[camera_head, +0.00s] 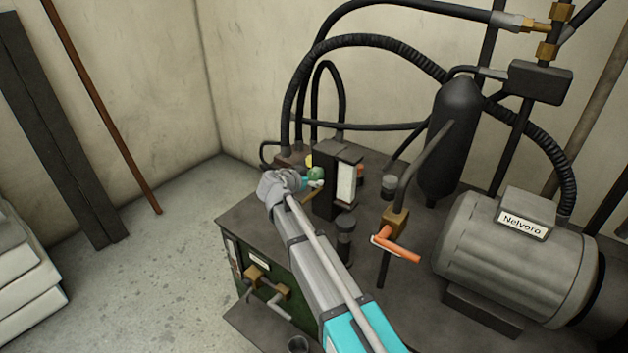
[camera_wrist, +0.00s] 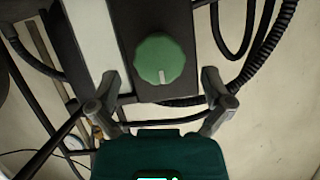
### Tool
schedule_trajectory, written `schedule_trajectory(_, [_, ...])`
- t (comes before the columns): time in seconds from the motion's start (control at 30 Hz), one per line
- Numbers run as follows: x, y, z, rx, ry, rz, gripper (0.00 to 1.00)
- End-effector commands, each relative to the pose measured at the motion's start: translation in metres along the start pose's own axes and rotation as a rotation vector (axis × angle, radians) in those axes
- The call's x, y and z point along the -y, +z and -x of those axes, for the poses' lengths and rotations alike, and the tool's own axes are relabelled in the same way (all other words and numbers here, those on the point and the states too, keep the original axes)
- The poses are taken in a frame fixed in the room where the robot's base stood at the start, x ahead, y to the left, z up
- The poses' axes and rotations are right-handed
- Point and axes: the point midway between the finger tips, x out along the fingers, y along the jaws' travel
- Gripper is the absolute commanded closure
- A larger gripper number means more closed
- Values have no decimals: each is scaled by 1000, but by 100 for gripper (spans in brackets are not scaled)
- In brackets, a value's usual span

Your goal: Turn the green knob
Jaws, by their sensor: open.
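The green knob (camera_wrist: 160,59) is round with a ridged edge and a white pointer mark near its lower rim in the wrist view. It sits on the dark face of a narrow upright box (camera_wrist: 152,14). In the head view the knob (camera_head: 316,173) shows small, partly behind my gripper. My gripper (camera_wrist: 161,76) is open and empty, one finger to the left and one to the right of the knob, with gaps visible on both sides. The knob lies mostly above the line between the fingertips in that picture. Whether the fingertips reach its depth is unclear.
An orange-handled valve (camera_head: 400,247) stands right of my arm on the dark bench (camera_head: 385,300). A grey motor (camera_head: 515,255) and a black cylinder (camera_head: 452,140) are further right. Black hoses (camera_head: 290,100) loop behind the box.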

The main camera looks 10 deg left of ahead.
Motion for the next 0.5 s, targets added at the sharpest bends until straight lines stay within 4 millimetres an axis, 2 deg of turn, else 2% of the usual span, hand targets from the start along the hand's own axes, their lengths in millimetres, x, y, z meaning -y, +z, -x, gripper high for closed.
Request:
schedule_trajectory(0.03, [1,2,-8,0,1,0,0])
schedule_trajectory(0.2, [0,1,-22,0,1,1,0])
schedule_trajectory(0.5, [0,0,-27,0,0,1,0])
